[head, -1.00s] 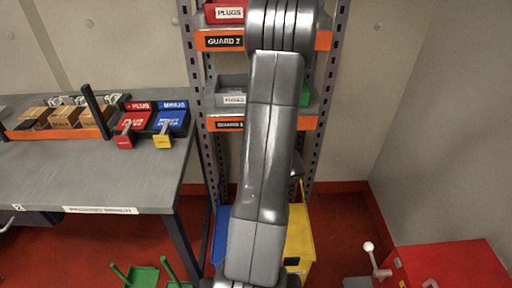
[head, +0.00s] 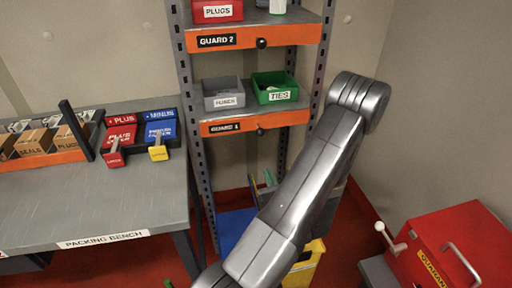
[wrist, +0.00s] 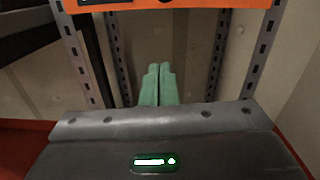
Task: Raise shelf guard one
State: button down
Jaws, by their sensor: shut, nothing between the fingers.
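Shelf guard one is the orange strip labelled GUARD 1 (head: 285,119), across the front of the lower shelf, with a small dark knob (head: 259,131) near its middle. In the wrist view an orange strip (wrist: 205,4) crosses the top edge; its label is cut off, so I cannot read which guard it is. My gripper (wrist: 158,68) shows there as two pale green fingers, shut together and empty, below the strip in the picture and apart from it. In the head view my arm covers the area right of and below the shelf, and the gripper is not clear.
A grey bin (head: 223,94) and a green TIES bin (head: 274,87) stand on the lower shelf. The upper shelf carries GUARD 2 (head: 282,35). A packing bench (head: 100,205) stands left and a red box (head: 450,240) right. Shelf posts flank the fingers.

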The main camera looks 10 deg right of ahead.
aim_at(259, 128)
jog(key=shift+s+d+r+m+h, duration=0.1)
jog(key=shift+d+m+h, duration=0.2)
jog(key=shift+d, duration=0.1)
jog(key=w+r+p, duration=0.3)
jog(key=w+r, duration=0.1)
jog(key=w, duration=0.6)
jog(key=shift+w+a+r+p, duration=0.2)
jog(key=shift+w+a+p, duration=0.1)
jog(key=shift+w+p, duration=0.1)
